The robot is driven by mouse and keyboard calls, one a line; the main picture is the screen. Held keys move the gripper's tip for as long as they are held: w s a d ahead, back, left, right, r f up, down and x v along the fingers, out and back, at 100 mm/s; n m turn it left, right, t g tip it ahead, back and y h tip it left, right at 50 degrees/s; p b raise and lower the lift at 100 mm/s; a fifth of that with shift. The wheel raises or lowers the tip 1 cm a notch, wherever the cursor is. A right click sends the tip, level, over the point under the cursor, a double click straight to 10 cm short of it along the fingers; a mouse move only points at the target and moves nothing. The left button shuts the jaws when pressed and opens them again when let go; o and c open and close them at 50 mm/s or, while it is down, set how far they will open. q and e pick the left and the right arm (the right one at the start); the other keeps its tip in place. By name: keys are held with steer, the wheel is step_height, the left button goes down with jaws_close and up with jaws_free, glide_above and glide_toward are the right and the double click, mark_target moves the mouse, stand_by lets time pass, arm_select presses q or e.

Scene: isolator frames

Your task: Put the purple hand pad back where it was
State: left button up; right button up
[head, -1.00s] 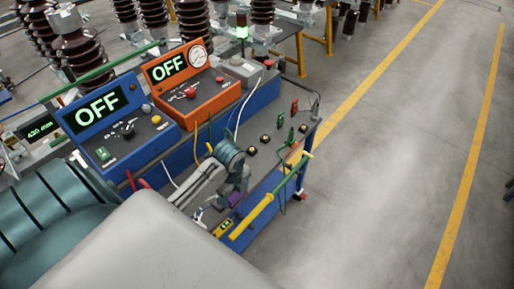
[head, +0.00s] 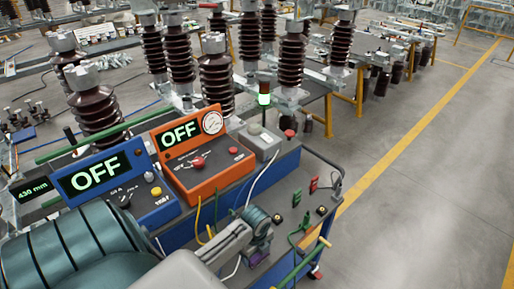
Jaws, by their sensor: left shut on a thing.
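My left gripper (head: 259,254) is low in the middle of the head view, over the dark top of the blue bench (head: 283,165). It is shut on the small purple hand pad (head: 262,238), of which only a little shows beside my wrist. The gripper and my arm hide most of the pad and the place under it. I cannot tell whether the pad touches the bench top. My right gripper is not in view.
A blue box (head: 104,184) and an orange box (head: 204,155), both reading OFF, stand left of my gripper. A grey box (head: 259,141) with a red button stands behind. Cables and red and green clips (head: 313,184) lie close by. Open floor is at the right.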

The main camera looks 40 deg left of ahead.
mark_target(257, 257)
arm_select(q)
steer(key=f, duration=0.3)
steer(key=shift+w+a+f, duration=0.1)
steer(key=shift+w+f, duration=0.1)
steer(key=shift+f, duration=0.2)
steer(key=shift+s, duration=0.1)
steer(key=o, duration=1.5)
steer(key=shift+r, duration=0.45)
step_height(257, 257, up, 11)
steer(key=shift+f, duration=0.2)
steer(key=shift+r, duration=0.35)
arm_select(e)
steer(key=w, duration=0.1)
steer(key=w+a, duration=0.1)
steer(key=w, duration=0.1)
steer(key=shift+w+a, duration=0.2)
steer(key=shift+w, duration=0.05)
